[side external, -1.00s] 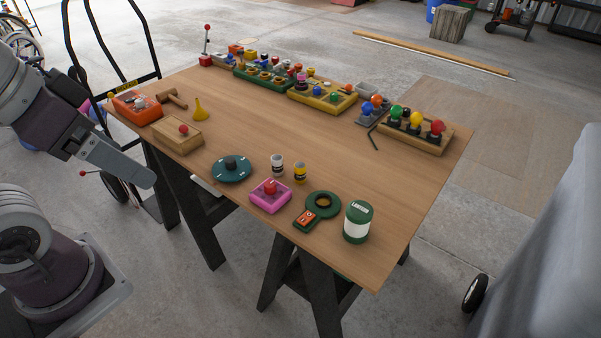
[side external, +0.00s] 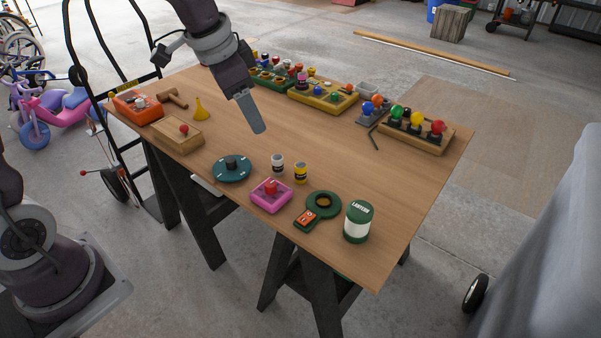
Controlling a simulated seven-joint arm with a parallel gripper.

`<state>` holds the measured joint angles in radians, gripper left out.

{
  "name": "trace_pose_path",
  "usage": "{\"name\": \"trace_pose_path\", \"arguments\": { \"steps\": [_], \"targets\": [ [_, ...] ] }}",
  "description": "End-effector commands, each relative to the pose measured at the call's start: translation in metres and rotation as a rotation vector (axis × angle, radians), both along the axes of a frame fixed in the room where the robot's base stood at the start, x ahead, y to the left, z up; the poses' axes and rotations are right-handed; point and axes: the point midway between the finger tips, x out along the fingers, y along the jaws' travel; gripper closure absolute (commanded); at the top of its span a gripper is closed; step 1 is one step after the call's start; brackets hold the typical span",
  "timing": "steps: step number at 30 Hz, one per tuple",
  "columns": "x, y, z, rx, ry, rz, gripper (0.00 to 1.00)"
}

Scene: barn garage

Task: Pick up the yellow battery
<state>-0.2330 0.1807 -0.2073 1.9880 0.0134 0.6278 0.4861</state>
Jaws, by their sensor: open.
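The yellow battery (side external: 300,173) is a small upright cylinder with a dark lower part. It stands on the wooden table near its front edge. A similar white and grey cylinder (side external: 277,165) stands just to its left. My gripper (side external: 257,128) hangs over the table, above and to the left of the battery and apart from it. I see it edge-on, so the gap between its fingers does not show. Nothing shows held in it.
Close to the battery are a pink box with a red knob (side external: 271,195), a teal disc (side external: 232,169), a green ring (side external: 323,204) and a green-white lantern can (side external: 357,222). Boards with coloured knobs (side external: 322,95) line the far edge. The table's middle right (side external: 345,165) is clear.

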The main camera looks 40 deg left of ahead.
Motion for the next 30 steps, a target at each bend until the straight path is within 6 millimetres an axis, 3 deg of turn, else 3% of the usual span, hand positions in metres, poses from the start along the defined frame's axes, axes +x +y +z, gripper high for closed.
{"name": "trace_pose_path", "arguments": {
  "steps": [1, 4, 6, 10, 24, 30],
  "targets": [
    [0.030, 0.005, -0.030, -0.018, 0.027, -0.044, 0.45],
    [0.084, 0.014, -0.091, -0.061, 0.039, -0.141, 0.45],
    [0.109, 0.019, -0.131, -0.095, 0.036, -0.185, 0.45],
    [0.135, 0.027, -0.185, -0.140, 0.020, -0.228, 0.45],
    [0.163, 0.016, -0.259, -0.154, 0.014, -0.243, 0.45],
    [0.167, 0.013, -0.269, -0.153, 0.013, -0.241, 0.45]
  ]
}}
